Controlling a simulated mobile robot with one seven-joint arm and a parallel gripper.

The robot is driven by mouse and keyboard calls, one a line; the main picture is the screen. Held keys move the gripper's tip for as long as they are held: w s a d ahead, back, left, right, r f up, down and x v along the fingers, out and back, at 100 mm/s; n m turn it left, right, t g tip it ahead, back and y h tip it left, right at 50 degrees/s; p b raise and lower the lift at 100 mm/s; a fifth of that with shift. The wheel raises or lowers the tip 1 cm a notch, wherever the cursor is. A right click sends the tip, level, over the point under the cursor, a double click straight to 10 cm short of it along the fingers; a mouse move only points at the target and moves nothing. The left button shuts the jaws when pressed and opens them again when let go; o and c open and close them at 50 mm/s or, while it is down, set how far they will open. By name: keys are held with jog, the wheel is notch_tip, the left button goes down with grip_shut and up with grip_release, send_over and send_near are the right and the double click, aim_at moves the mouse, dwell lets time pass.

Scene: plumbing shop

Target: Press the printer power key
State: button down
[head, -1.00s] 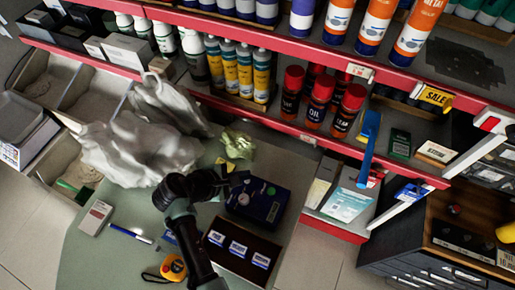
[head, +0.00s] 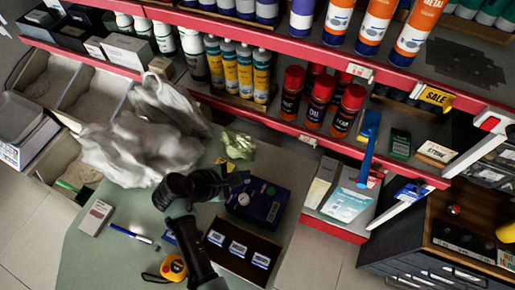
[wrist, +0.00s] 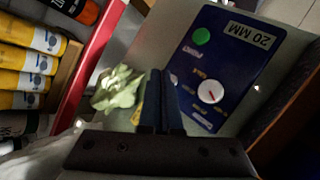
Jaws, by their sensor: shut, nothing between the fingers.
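The printer appears to be the dark blue box (head: 262,205) on the table in the head view. Its blue top panel (wrist: 232,62) fills the upper middle of the wrist view. The panel carries a green round key (wrist: 201,36), a white dial (wrist: 210,91) with a red mark, and a "20 MM" label (wrist: 249,33). My gripper (wrist: 163,74) is shut and empty, to the left of the dial in the wrist view. In the head view my gripper (head: 238,178) is at the box's upper left edge and hides part of it.
A crumpled green paper (head: 238,144) lies behind the box. A dark tray (head: 222,261) with several blue-white labelled items is in front. A grey plastic bag (head: 135,150), a pen (head: 130,232) and a tape measure (head: 174,267) lie left. A red-edged shelf (head: 300,133) overhangs behind.

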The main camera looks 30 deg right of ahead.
aim_at(244, 183)
jog(key=shift+f, duration=0.15)
dwell(0.3)
jog(key=shift+f, duration=0.3)
jog(key=shift+f, duration=0.15)
dwell(0.3)
jog(key=shift+r+p, duration=0.55)
jog(key=shift+r, duration=0.1)
notch_tip(244, 183, up, 6)
jog(key=p, duration=0.6)
jog(key=shift+w, duration=0.1)
dwell(0.5)
